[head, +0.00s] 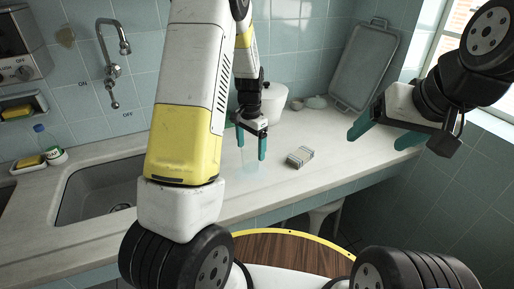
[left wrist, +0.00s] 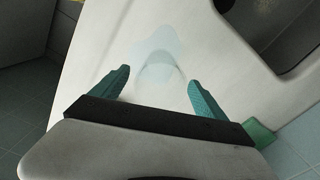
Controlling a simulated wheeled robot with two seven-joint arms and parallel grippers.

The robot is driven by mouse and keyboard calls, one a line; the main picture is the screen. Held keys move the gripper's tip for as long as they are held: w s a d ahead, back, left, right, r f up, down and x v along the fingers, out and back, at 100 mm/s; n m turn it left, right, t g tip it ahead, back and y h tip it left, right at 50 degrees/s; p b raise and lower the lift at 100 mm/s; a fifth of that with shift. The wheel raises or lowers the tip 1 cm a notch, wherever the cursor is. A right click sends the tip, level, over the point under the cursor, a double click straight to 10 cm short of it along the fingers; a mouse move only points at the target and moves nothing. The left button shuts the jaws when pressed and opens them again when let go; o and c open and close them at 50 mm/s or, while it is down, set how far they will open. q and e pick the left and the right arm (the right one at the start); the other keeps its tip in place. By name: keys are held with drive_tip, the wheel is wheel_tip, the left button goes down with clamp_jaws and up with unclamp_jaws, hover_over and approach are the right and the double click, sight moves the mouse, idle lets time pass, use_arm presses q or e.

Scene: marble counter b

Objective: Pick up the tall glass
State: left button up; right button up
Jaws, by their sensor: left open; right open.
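The tall glass (head: 250,160) is clear and faint on the white counter in the head view, right of the sink. My left gripper (head: 251,145) is open, its teal fingers pointing down just above or around the glass; I cannot tell which from the head view. In the left wrist view the glass (left wrist: 158,55) shows as a pale, see-through shape ahead of and between the two open fingers (left wrist: 158,80). Nothing is visibly gripped. My right gripper (head: 380,135) is open and empty, held high at the right.
A small striped block (head: 300,156) lies right of the glass. A white pot (head: 274,100) and a grey tray (head: 364,66) leaning on the tiled wall stand behind. The sink (head: 100,190) is at the left. The counter's front edge runs close to the glass.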

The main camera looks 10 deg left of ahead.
sight(250, 158)
use_arm(q)
wheel_tip(250, 158, down, 5)
drive_tip(key=shift+s+a+r, duration=0.1)
drive_tip(key=c, duration=1.6)
